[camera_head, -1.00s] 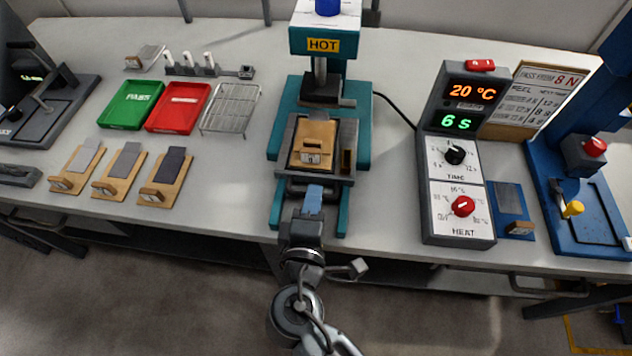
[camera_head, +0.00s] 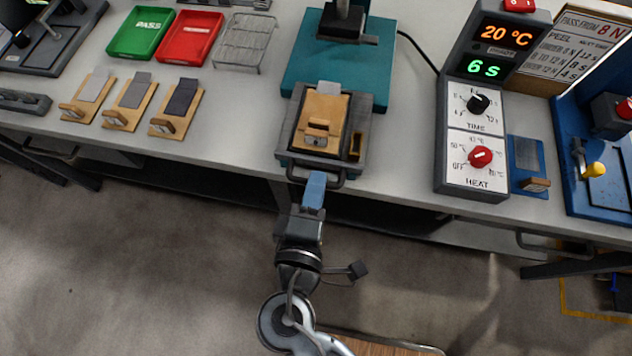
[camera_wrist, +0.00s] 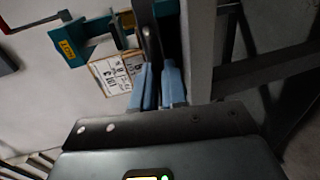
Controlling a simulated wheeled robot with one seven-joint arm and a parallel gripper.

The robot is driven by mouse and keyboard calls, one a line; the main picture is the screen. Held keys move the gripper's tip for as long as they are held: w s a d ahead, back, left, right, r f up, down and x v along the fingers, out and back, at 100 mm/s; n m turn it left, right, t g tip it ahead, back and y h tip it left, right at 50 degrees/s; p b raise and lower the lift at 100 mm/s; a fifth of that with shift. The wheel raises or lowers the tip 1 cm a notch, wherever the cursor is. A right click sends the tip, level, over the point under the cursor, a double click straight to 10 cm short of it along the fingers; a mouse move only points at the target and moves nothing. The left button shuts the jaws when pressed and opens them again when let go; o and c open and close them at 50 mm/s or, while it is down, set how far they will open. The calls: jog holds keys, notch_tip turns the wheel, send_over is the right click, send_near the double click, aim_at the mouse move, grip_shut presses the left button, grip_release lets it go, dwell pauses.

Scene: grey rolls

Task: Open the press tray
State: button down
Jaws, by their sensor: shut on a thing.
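The press tray (camera_head: 284,131) is a dark grey sliding tray at the front of the teal press (camera_head: 305,71). It is drawn out toward the bench's front edge, clear of the press head. A tan wooden holder (camera_head: 323,108) with a small block lies on it. My gripper (camera_head: 314,190) is at the tray's front, its blue fingers shut on the dark bar handle (camera_head: 340,183). In the wrist view the blue fingers (camera_wrist: 158,88) are close together around a dark bar; the exact contact is hard to see.
A control box (camera_head: 477,140) reading 20 °C and 6 s stands to the right. Green (camera_head: 141,33) and red (camera_head: 189,38) trays, a wire rack (camera_head: 244,43) and several sample boards (camera_head: 132,101) lie to the left. Bench space either side of the press tray is clear.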

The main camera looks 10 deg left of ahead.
jog(key=c, duration=1.2)
grip_release()
jog(key=shift+b+v, duration=0.65)
jog(key=shift+v, duration=3.25)
jog(key=s+d+f+m+g+y, duration=0.1)
jog(key=s+d+f+m+g, duration=0.15)
jog(key=d, duration=0.45)
jog(key=s+d+f+m+g+y, duration=0.1)
jog(key=s+d+f+m+g, duration=0.2)
jog(key=d, duration=0.4)
jog(key=s+d+r+m+t, duration=0.1)
jog(key=s+d+r+m, duration=0.1)
jog(key=d+r+m, duration=0.2)
jog(key=s+d+r+m+t+h, duration=0.1)
jog(key=s+d+r+m+t, duration=0.1)
jog(key=r, duration=0.4)
jog(key=s+d+r+m+t+h, duration=0.1)
jog(key=s+d+r+m+t, duration=0.1)
jog(key=s+d+r+m, duration=0.2)
jog(key=shift+s+d+r+m, duration=0.2)
jog(key=shift+d+r+m, duration=0.75)
jog(key=shift+m, duration=0.3)
